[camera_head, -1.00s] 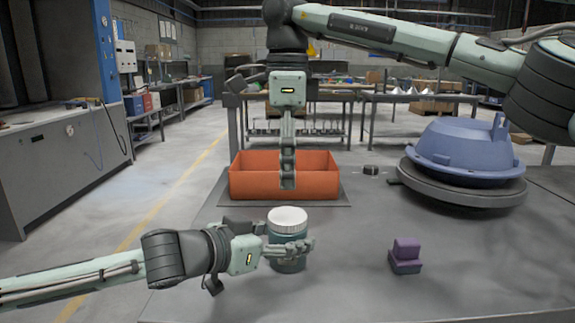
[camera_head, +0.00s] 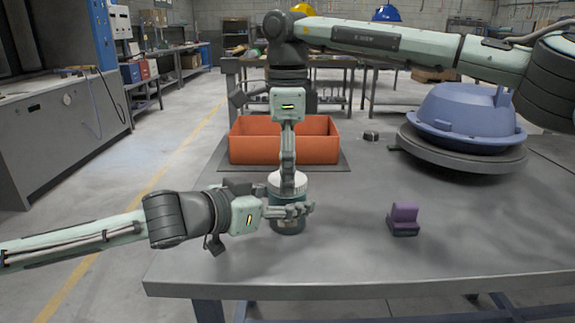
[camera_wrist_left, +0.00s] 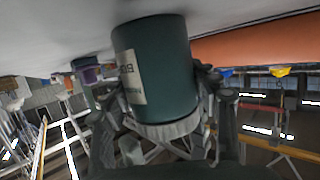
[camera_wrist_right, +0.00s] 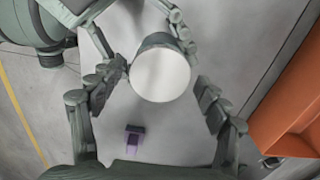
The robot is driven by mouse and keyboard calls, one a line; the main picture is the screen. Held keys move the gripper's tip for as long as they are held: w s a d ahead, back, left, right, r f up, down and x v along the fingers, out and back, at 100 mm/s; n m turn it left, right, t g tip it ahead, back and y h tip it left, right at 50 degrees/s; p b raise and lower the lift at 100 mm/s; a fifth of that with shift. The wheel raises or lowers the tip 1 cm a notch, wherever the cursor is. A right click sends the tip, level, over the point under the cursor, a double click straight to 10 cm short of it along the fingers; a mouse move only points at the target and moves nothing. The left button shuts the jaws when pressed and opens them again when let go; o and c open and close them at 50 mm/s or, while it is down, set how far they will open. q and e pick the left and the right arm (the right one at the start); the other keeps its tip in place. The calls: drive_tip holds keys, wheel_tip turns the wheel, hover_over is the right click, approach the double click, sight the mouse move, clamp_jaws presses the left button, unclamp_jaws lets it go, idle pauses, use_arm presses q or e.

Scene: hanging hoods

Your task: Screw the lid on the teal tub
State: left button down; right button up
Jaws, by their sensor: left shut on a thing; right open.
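The teal tub (camera_head: 290,224) stands upright on the grey table. Its white lid (camera_head: 274,184) sits on top; whether it is threaded cannot be told. In the left wrist view the tub (camera_wrist_left: 165,70) appears upside down with a pale label, and my left gripper (camera_wrist_left: 160,105) is shut around its sides. My left gripper (camera_head: 290,211) also shows in the head view. My right gripper (camera_head: 288,188) points straight down over the lid. In the right wrist view the round lid (camera_wrist_right: 160,75) lies between the spread fingers of my right gripper (camera_wrist_right: 160,95), with gaps on both sides.
An orange bin (camera_head: 255,150) stands behind the tub on a dark mat. A purple block (camera_head: 403,218) lies to the right. A blue hood (camera_head: 465,120) rests on a grey round base farther right. The table's front edge (camera_head: 370,285) is clear.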

drive_tip(key=shift+c, duration=0.3)
drive_tip(key=c, duration=1.1)
drive_tip(key=m, duration=0.5)
drive_tip(key=shift+c, duration=0.2)
drive_tip(key=o, duration=1.4)
drive_tip(key=shift+c, duration=0.2)
wheel_tip(320, 180, up, 12)
